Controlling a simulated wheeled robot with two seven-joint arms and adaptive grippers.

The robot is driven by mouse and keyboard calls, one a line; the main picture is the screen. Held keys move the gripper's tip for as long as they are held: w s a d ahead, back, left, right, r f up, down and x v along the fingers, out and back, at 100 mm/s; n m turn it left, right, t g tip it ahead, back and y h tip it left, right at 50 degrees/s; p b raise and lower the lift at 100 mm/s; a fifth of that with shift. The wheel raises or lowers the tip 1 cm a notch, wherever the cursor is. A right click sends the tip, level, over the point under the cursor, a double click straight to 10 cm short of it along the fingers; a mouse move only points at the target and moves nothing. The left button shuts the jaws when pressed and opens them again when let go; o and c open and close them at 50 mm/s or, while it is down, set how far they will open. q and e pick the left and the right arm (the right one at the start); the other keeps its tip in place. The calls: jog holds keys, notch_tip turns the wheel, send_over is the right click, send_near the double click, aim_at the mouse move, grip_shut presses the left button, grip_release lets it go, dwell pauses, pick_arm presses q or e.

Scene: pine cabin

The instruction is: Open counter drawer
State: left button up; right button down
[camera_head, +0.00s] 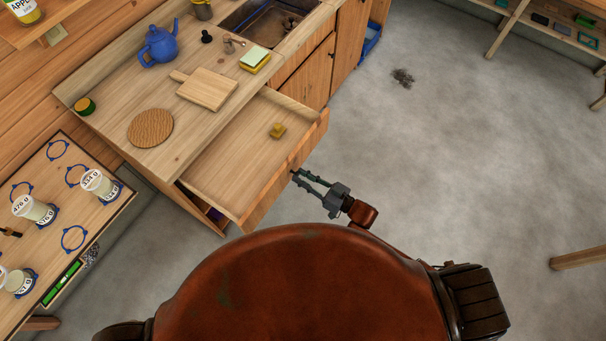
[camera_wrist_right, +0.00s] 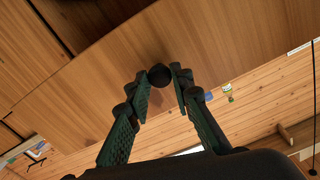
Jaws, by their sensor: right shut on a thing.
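The counter drawer (camera_head: 225,165) is pulled well out from under the wooden counter, and its inside shows. My right gripper (camera_head: 298,178) is at the outer face of the drawer front (camera_head: 270,190). In the right wrist view its two green fingers (camera_wrist_right: 161,80) are closed around the dark round drawer knob (camera_wrist_right: 159,75) on the wooden front. The fingers hide part of the knob in the head view. My left gripper is not in view.
On the counter (camera_head: 100,90) are a blue teapot (camera_head: 160,47), a cutting board (camera_head: 207,88), a round woven mat (camera_head: 150,127) and a sponge stack (camera_head: 255,60) by the sink (camera_head: 268,22). A side table with labelled jars (camera_head: 35,210) stands left. The grey floor (camera_head: 430,130) at right is mostly clear.

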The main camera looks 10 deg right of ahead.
jog(key=c, duration=1.7)
grip_release()
jog(key=shift+d, duration=0.1)
jog(key=v, duration=1.2)
jog(key=shift+s, duration=0.1)
